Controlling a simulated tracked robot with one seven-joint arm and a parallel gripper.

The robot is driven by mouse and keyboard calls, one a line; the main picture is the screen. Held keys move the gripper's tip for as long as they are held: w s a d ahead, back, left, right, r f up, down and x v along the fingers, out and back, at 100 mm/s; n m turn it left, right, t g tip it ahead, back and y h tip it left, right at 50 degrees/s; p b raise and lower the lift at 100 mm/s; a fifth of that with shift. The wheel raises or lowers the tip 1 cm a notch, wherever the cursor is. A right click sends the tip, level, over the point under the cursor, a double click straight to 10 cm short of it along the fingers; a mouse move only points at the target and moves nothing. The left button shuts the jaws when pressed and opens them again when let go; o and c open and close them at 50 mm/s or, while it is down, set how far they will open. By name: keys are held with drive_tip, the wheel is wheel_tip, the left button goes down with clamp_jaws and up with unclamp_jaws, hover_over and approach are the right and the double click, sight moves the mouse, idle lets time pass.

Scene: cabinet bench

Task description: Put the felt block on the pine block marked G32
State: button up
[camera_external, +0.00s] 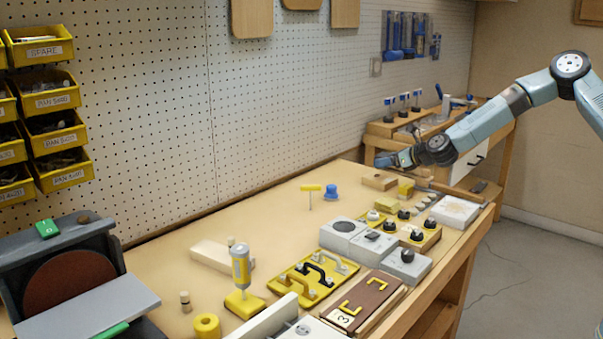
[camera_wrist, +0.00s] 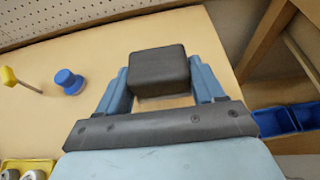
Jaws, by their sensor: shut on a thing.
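My gripper (camera_wrist: 160,82) is shut on a dark grey felt block (camera_wrist: 158,68), held between its two blue fingers in the wrist view. In the external view my gripper (camera_external: 384,160) is over the far part of the bench, and the felt block cannot be made out clearly there. A small pine-coloured block (camera_external: 379,181) lies on the bench just below the gripper in that view. No G32 mark can be read on it. In the wrist view a pale patch shows behind the felt block; I cannot tell whether it is that block or bench.
A blue knob-like piece (camera_external: 331,192) and a yellow-handled tool (camera_external: 310,190) stand left of the gripper. A yellow block (camera_external: 405,188) and several panels with knobs lie to the front. Wooden racks (camera_external: 385,128) stand behind. Bare bench (camera_external: 275,210) is free at the left.

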sight(384, 178)
drive_tip(key=shift+w+a+f, duration=0.15)
drive_tip(key=shift+w+f, duration=0.1)
drive_tip(key=shift+f, duration=0.05)
drive_tip(key=f, duration=0.3)
drive_tip(key=shift+w+a+f, duration=0.15)
drive_tip(key=shift+w+f, duration=0.05)
drive_tip(key=shift+f, duration=0.1)
drive_tip(key=o, duration=1)
drive_tip(key=shift+o, duration=0.2)
drive_tip(key=v, duration=1.2)
drive_tip(key=shift+s, duration=0.1)
